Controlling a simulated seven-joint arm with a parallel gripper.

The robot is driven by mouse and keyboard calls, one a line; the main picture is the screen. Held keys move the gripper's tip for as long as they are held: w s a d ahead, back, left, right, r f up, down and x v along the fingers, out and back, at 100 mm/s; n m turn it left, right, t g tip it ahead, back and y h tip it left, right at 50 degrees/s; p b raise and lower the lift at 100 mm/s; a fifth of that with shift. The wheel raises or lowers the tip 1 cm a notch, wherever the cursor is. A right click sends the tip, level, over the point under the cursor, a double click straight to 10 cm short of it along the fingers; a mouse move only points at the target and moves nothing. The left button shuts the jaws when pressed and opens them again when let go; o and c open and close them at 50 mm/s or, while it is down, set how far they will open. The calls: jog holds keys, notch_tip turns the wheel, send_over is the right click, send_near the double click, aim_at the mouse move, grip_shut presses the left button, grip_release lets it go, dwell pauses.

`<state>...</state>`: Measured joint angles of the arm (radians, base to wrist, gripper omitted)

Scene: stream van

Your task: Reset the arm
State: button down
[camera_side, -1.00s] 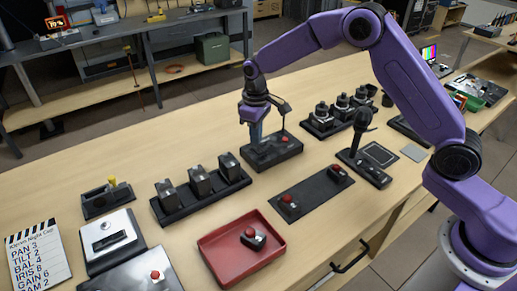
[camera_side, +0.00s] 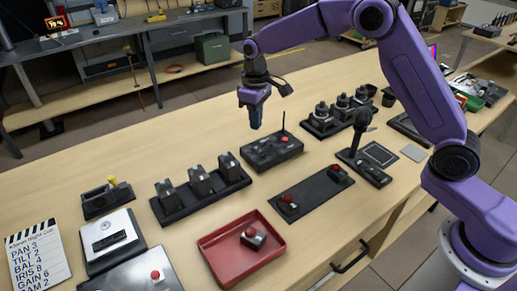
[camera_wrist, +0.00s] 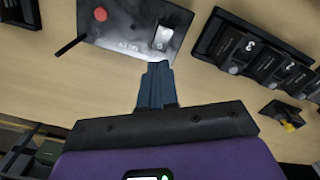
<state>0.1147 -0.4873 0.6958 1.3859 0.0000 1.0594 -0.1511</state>
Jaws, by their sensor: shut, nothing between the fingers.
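My gripper (camera_side: 255,122) is shut and empty. It hangs in the air above the bench, beside and above a black control box. The black control box (camera_side: 272,153) has a red button, a thin upright lever and a small light switch. In the wrist view my gripper (camera_wrist: 158,70) shows as two blue-grey fingers pressed together, and the control box (camera_wrist: 135,22) lies beyond their tips with its red button and dark lever in sight.
Three black numbered units stand in a black tray (camera_side: 205,203). A red tray (camera_side: 241,262) holds a red-button box. A dark mat (camera_side: 312,194) holds two more. A joystick (camera_side: 364,147) and knobbed units (camera_side: 338,116) stand right.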

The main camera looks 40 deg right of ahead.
jog(key=s+r+n, duration=0.2)
jog(key=s+r, duration=0.1)
jog(key=s, duration=0.7)
jog(key=s+r+n, duration=0.1)
jog(key=s+r, duration=0.2)
jog(key=s, duration=0.7)
jog(key=s+d+n, duration=0.1)
jog(key=s+d, duration=0.4)
jog(key=s, duration=0.4)
jog(key=s+d+n, duration=0.2)
jog(key=s+d, duration=0.2)
jog(key=s, duration=0.6)
jog(key=shift+d+f+n, duration=0.3)
jog(key=shift+d+f, duration=0.05)
jog(key=shift+f, duration=0.05)
jog(key=shift+s, duration=0.1)
